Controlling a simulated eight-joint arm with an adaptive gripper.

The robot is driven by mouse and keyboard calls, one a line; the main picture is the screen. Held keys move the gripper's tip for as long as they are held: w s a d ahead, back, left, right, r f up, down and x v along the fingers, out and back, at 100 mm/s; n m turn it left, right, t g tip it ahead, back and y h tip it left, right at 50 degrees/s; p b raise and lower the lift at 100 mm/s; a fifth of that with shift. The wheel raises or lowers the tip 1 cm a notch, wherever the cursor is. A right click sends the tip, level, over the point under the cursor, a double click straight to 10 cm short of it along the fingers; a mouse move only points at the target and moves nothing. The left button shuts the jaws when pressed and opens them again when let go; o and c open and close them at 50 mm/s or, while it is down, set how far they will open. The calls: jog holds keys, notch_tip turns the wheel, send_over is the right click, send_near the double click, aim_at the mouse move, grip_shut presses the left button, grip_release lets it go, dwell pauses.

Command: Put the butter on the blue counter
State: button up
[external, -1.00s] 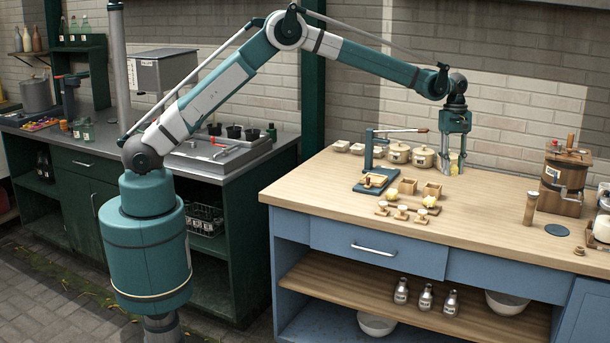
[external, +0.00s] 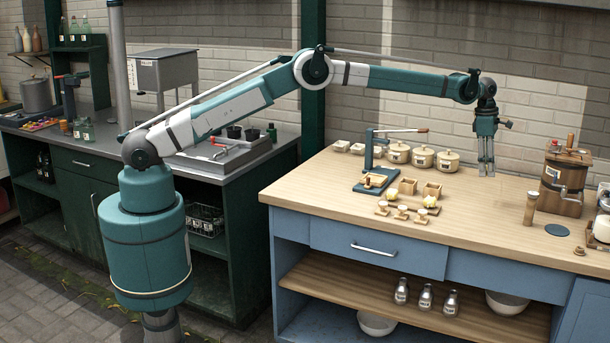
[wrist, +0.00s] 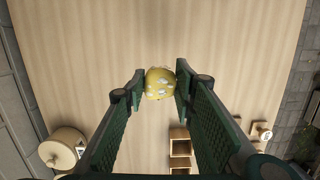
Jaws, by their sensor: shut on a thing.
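My gripper (external: 486,170) is over the back of the wooden top (external: 485,215) of the blue counter (external: 375,255), right of the lidded pots. In the wrist view its two fingers (wrist: 160,82) are closed on the butter (wrist: 160,86), a rounded yellow lump with pale spots. The butter sits between the fingertips with bare wood behind it. In the external view the fingers largely hide it. How high it is above the wood is hard to tell.
Lidded pots (external: 423,158) stand at the back, left of my gripper. Small wooden boxes (external: 408,186), yellow lumps (external: 429,201) and a blue lever press (external: 370,180) are nearer the left. A wooden churn (external: 566,182) stands at the right. The wood between is clear.

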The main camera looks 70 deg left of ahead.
jog(key=shift+w, duration=0.25)
jog(key=shift+f, duration=0.1)
send_over(486, 201)
jog(key=shift+s+a+f, duration=0.15)
jog(key=shift+f, duration=1.4)
jog(key=shift+s+a+f, duration=0.1)
jog(key=shift+f, duration=1.4)
jog(key=shift+f, duration=1.85)
jog(key=shift+f+b, duration=0.2)
jog(key=shift+b, duration=0.1)
jog(key=o, duration=1)
jog(key=shift+c, duration=0.2)
